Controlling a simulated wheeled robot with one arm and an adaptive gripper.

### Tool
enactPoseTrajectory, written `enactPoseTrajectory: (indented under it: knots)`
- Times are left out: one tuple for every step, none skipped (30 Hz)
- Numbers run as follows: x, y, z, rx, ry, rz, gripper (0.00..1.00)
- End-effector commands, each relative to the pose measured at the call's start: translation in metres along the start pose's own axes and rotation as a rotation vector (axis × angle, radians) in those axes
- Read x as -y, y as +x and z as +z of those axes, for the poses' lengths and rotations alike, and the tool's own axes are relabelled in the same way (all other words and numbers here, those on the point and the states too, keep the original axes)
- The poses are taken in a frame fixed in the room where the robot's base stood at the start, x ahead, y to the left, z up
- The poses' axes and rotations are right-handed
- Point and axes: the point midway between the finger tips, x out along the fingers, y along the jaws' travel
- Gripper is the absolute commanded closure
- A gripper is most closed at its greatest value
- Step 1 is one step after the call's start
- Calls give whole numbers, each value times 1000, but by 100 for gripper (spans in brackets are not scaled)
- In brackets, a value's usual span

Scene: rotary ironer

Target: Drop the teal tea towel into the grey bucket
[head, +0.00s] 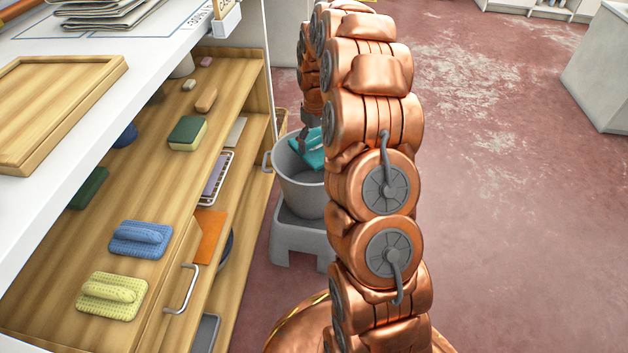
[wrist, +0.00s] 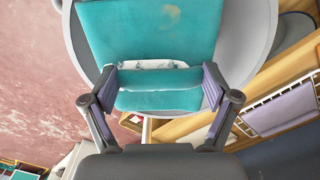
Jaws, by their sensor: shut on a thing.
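The teal tea towel (head: 309,150) shows in the head view at the mouth of the grey bucket (head: 299,190). My gripper (head: 304,137) is over the bucket, partly hidden behind my copper arm. In the wrist view the gripper (wrist: 160,88) is shut on a fold of the towel (wrist: 155,35), with one finger on each side. The towel hangs flat beyond the fingers, with a pale mark on it. The bucket's rim (wrist: 262,35) curves around the towel in the wrist view. Whether the towel touches the bucket's inside, I cannot tell.
The bucket stands on a grey step stool (head: 292,240) on the red floor. A wooden shelf unit (head: 150,200) with brushes and sponges stands close at its left. A wooden tray (head: 60,105) lies on the white top. The floor at the right is clear.

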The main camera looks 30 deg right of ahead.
Motion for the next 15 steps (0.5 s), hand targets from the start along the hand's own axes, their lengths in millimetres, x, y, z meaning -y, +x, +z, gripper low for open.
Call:
enactPoseTrajectory:
  knots:
    - [0, 7, 0, 0, 0, 0, 47]
    - [0, 10, 0, 0, 0, 0, 47]
    - [0, 12, 0, -1, 0, 0, 47]
    - [0, 13, 0, -1, 0, 1, 47]
    - [0, 14, 0, -1, 0, 1, 47]
    - [0, 15, 0, -2, 0, 1, 47]
    - [0, 15, 0, -2, 0, 1, 47]
    - [0, 15, 0, -2, 0, 1, 47]
    - [0, 15, 0, -2, 0, 1, 47]
    - [0, 15, 0, -2, 0, 1, 47]
    - [0, 15, 0, -2, 0, 1, 47]
    - [0, 15, 0, -2, 0, 1, 47]
    - [0, 15, 0, -1, 0, 1, 47]
    - [0, 15, 0, -1, 0, 1, 47]
    - [0, 15, 0, -1, 0, 1, 9]
